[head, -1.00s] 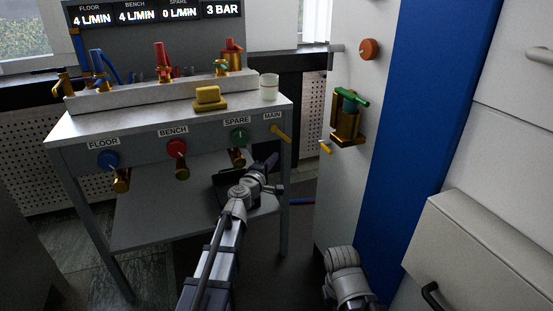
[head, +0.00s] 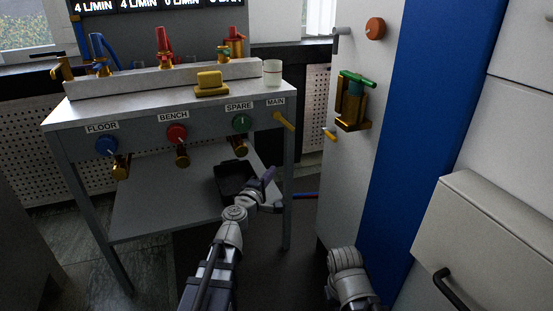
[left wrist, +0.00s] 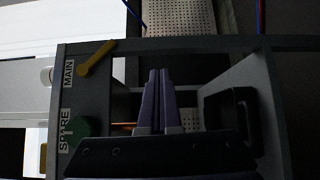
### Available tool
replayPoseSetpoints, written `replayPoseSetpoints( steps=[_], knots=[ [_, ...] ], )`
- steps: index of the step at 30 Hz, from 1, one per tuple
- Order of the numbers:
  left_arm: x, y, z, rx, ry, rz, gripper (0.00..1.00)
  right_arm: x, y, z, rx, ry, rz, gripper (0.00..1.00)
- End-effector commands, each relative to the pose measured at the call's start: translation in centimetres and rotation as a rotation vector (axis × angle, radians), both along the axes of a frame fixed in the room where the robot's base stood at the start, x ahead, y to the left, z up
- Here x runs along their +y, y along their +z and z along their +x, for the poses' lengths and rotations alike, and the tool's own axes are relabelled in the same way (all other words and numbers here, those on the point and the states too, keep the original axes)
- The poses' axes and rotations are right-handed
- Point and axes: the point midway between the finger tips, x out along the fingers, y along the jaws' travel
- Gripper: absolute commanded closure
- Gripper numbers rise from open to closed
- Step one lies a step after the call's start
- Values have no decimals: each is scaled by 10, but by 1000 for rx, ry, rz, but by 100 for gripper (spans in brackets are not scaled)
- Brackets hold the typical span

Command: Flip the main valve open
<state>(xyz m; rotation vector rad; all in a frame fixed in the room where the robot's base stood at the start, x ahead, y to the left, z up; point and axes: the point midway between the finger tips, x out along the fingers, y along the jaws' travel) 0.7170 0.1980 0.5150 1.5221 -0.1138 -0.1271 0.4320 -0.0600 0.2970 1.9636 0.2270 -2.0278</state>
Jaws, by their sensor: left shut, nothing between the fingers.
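The main valve is a yellow lever (head: 284,121) under the MAIN label at the right end of the grey bench front. It slants down to the right in the head view. In the left wrist view the yellow lever (left wrist: 96,58) lies to the left of the fingers, beside the MAIN label. My left gripper (head: 269,177) is below the lever in the head view, apart from it, in front of the bench's lower shelf. Its purple fingers (left wrist: 159,75) are together and empty. The fingers of my right gripper are out of sight.
Blue (head: 106,145), red (head: 177,134) and green (head: 240,123) knobs sit along the bench front. A black tray (head: 232,183) lies on the lower shelf. A yellow block (head: 209,84) and a white cup (head: 272,73) stand on top. A green-handled valve (head: 353,101) is on the right panel.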

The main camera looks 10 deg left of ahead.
Motion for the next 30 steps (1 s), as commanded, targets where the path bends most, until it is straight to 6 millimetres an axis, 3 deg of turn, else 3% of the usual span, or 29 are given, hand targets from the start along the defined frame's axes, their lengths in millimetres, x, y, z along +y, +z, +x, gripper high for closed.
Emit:
replayPoseSetpoints(
  steps=[8,18,30],
  knots=[
    [-21,5,14,-10,238,-275,100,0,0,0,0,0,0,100],
    [-42,30,-1,-190,447,-596,100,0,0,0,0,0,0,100],
    [-47,39,-10,-259,484,-681,100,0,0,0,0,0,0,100]
  ],
)
